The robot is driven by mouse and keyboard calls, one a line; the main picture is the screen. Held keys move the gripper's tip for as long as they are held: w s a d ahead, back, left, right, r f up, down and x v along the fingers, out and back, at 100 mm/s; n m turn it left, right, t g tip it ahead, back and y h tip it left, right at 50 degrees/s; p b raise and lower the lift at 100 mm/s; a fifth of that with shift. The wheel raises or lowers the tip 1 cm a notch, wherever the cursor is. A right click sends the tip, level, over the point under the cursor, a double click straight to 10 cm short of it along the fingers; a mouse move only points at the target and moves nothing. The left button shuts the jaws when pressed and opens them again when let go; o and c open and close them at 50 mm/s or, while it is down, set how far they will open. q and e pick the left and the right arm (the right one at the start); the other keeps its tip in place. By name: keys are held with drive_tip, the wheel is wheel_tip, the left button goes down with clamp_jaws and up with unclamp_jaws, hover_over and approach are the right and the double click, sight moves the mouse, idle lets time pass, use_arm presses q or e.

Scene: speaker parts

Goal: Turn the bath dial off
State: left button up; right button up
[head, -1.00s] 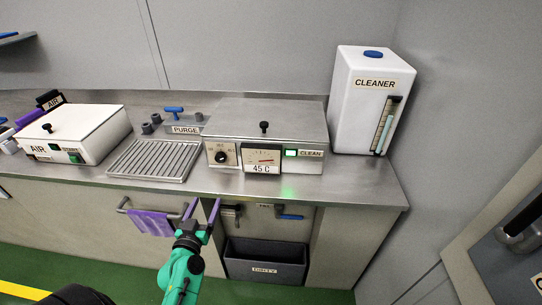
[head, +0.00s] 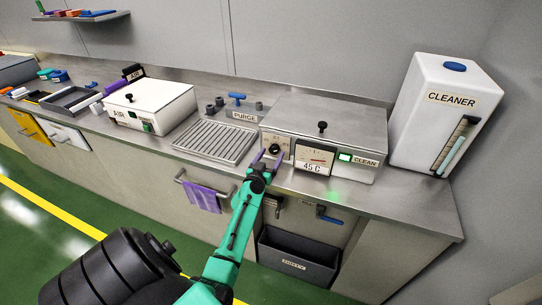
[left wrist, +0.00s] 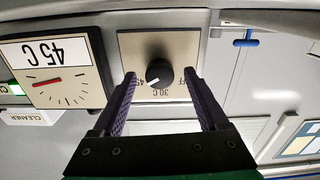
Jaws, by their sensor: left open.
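The bath (head: 345,122) is a steel box with a flat lid on the counter. Its round black dial (head: 275,149) is on the left of its front. In the left wrist view, upside down, the dial (left wrist: 159,77) has a white mark pointing lower left, between the 30 C label and a partly hidden label at left. An OFF label, partly covered by a finger, is at right. My left gripper (head: 266,160) is open in front of the dial. In the wrist view its fingers stand on either side of the knob; contact is unclear. My right gripper is not in view.
A 45 C gauge (head: 314,160) and a lit green CLEAN lamp (head: 345,157) sit right of the dial. A purge tap (head: 236,98) and ribbed drain tray (head: 215,140) are to the left. A white cleaner tank (head: 441,115) stands at right. A rail with a purple cloth (head: 203,197) is below.

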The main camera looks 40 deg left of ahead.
use_arm(q)
clamp_jaws()
drive_tip(key=n, duration=0.5)
drive_tip(key=shift+n, duration=0.3)
drive_tip(key=n, duration=0.6)
drive_tip(key=shift+d+r, duration=0.1)
drive_tip(key=n, duration=0.6)
drive_tip(key=shift+n, duration=0.3)
drive_tip(key=n, duration=0.5)
drive_tip(key=shift+n, duration=0.3)
